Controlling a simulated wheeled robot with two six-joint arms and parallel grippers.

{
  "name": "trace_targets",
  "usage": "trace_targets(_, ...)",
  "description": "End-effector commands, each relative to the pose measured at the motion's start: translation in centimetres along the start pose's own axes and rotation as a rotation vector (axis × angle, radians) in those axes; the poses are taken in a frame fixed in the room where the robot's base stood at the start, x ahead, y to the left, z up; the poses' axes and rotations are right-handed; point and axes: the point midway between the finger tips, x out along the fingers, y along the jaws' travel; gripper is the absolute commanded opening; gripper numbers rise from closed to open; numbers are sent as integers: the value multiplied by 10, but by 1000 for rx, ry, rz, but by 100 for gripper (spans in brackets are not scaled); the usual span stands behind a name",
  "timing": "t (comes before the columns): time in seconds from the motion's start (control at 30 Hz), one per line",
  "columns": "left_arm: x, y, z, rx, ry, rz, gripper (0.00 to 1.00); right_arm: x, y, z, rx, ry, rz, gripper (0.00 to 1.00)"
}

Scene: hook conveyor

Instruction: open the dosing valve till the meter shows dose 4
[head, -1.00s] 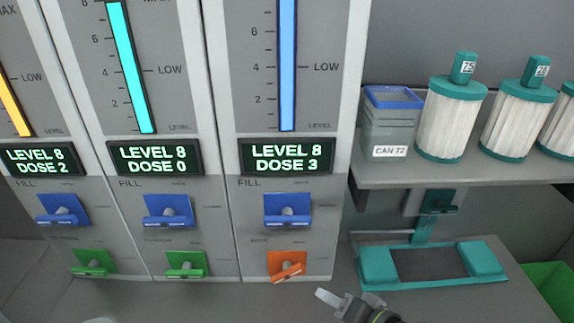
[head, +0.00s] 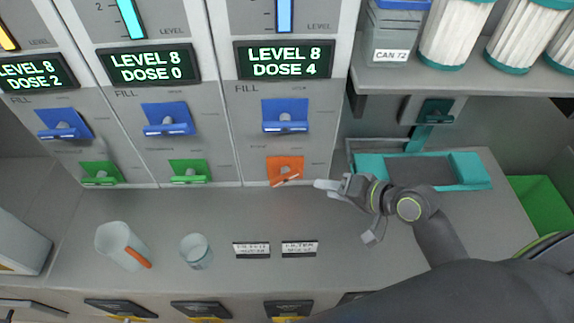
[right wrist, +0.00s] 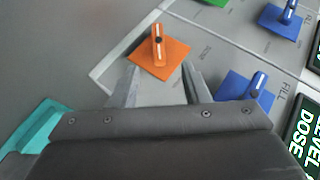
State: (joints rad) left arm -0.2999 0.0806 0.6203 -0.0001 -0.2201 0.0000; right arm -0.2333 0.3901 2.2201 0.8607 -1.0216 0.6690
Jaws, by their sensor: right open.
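The right column's meter (head: 285,60) reads LEVEL 8, DOSE 4. Below it is an orange dosing valve (head: 286,168), a square plate with a bar handle that looks tilted in the head view. My right gripper (head: 328,185) is open and empty, just right of the valve and apart from it. In the right wrist view the orange valve (right wrist: 172,61) lies ahead of the open fingers (right wrist: 158,78), with its handle roughly in line with the gap between them. My left gripper is not in view.
A blue valve (head: 285,116) sits above the orange one. The other meters read DOSE 0 (head: 151,63) and DOSE 2 (head: 38,75). A jug (head: 116,244) and a cup (head: 196,252) stand on the counter. A teal stand (head: 468,170) is behind my right arm.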

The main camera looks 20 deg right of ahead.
Motion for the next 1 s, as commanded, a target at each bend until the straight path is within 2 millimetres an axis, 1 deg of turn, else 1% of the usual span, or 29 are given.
trace_targets(0.03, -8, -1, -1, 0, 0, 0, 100, -4, -2, -12, -7, -35, 8, 42)
trace_targets(0.2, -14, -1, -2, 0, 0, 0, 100, -12, -1, -35, 8, -121, 22, 42)
trace_targets(0.33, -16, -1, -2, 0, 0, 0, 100, -14, -1, -42, 16, -146, 27, 42)
trace_targets(0.47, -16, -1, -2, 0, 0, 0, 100, -8, -1, -42, 21, -149, 23, 42)
trace_targets(0.67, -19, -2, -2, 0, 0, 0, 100, 14, -2, -38, 22, -149, 21, 42)
trace_targets(0.87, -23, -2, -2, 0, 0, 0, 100, 43, -2, -33, 23, -150, 21, 42)
trace_targets(1.0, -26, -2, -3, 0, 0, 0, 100, 67, -1, -30, 22, -149, 22, 42)
